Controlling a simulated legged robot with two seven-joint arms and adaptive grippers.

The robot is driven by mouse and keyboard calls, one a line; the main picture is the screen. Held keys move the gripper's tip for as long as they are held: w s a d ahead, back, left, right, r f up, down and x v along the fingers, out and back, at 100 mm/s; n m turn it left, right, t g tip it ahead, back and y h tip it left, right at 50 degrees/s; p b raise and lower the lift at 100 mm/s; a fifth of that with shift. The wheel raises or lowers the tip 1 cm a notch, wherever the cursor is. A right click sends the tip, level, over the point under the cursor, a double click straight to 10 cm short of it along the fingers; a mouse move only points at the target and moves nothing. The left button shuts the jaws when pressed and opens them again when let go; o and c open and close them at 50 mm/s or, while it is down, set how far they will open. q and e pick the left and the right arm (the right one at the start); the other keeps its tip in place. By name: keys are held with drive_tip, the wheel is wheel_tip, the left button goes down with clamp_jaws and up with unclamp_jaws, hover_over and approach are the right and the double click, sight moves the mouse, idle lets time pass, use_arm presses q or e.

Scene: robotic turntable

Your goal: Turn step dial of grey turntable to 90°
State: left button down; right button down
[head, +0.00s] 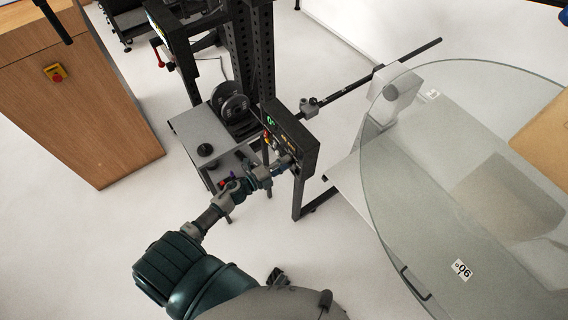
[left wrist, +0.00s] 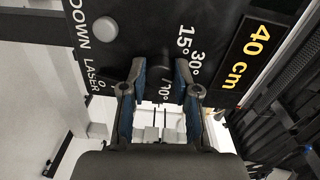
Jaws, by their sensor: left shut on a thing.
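The black control box (head: 290,140) stands on a post near the middle of the head view, with a small green readout that looks like 0°. In the left wrist view, its panel (left wrist: 120,50) carries the step marks 15°, 30° and 90°. My left gripper (head: 286,164) is at the box's front face. In the left wrist view, its fingers (left wrist: 158,75) are shut on the round dark step dial (left wrist: 160,69), which they partly hide. The turntable's round glass plate (head: 385,215) is at the right, with a 90° label on it. My right gripper is not in view.
A grey cart (head: 195,130) and a black perforated column (head: 250,50) stand behind the box. A wooden cabinet (head: 110,110) with a red button is at the left. A black bar (head: 370,85) runs up to the right. White floor is clear between cabinet and cart.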

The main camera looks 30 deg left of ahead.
use_arm(q)
drive_tip(key=shift+s+d+f+m+b, duration=0.15)
drive_tip(key=shift+m+b, duration=0.6)
drive_tip(key=shift+m, duration=1.2)
drive_tip(key=shift+d+f+m+b, duration=0.1)
drive_tip(key=shift+m+b, duration=0.6)
drive_tip(key=shift+m, duration=1.3)
drive_tip(key=shift+s+d+f+m+b, duration=0.15)
drive_tip(key=shift+m+b, duration=0.6)
drive_tip(key=shift+m, duration=1.2)
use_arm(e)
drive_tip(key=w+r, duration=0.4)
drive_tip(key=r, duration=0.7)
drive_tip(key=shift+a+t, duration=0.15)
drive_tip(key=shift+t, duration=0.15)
use_arm(q)
drive_tip(key=shift+a, duration=0.1)
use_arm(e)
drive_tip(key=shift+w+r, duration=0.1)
use_arm(q)
drive_tip(key=c, duration=0.9)
unclamp_jaws()
drive_tip(key=shift+w+a, duration=0.1)
drive_tip(key=shift+o, duration=0.2)
drive_tip(key=shift+w+r, duration=0.1)
drive_tip(key=shift+r, duration=0.05)
